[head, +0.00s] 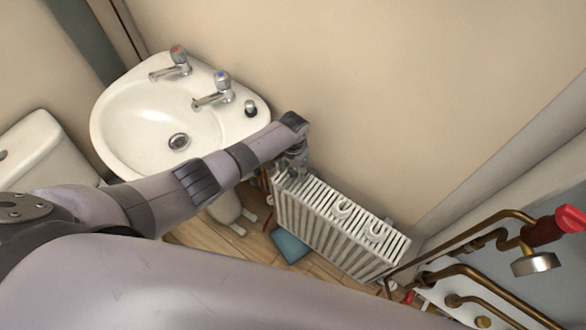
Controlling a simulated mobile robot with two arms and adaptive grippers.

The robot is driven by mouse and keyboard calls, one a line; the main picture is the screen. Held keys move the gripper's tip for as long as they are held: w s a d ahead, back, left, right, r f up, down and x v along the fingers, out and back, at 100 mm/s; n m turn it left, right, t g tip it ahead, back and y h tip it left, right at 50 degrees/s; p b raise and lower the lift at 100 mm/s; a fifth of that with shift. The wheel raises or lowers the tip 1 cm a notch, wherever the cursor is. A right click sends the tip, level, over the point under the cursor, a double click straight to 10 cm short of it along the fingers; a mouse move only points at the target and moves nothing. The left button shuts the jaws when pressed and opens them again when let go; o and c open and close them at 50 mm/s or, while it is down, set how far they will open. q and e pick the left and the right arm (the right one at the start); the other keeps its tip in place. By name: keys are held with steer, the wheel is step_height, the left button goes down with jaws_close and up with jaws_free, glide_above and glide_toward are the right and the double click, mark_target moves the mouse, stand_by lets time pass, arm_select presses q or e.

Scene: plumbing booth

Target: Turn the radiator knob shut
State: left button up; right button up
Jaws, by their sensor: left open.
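The white ribbed radiator (318,228) stands against the wall, right of the basin. My left gripper (294,168) is open and points down at the radiator's upper left end, close to it. The fingers are small in the picture, and I cannot tell whether they touch anything. No radiator knob shows clearly; the area at the radiator's left end is partly covered by my left gripper and wrist. My right gripper is not in view.
A white basin (130,125) with two taps is at upper left, and a toilet cistern (42,150) at far left. Copper pipes (455,240) with a red-handled valve (556,225) are at right. A blue-green item (290,246) lies on the wooden floor.

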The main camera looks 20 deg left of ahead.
mark_target(293, 172)
arm_select(q)
step_height(293, 172, up, 12)
stand_by(0.7)
steer(key=shift+s+f, duration=0.1)
stand_by(0.3)
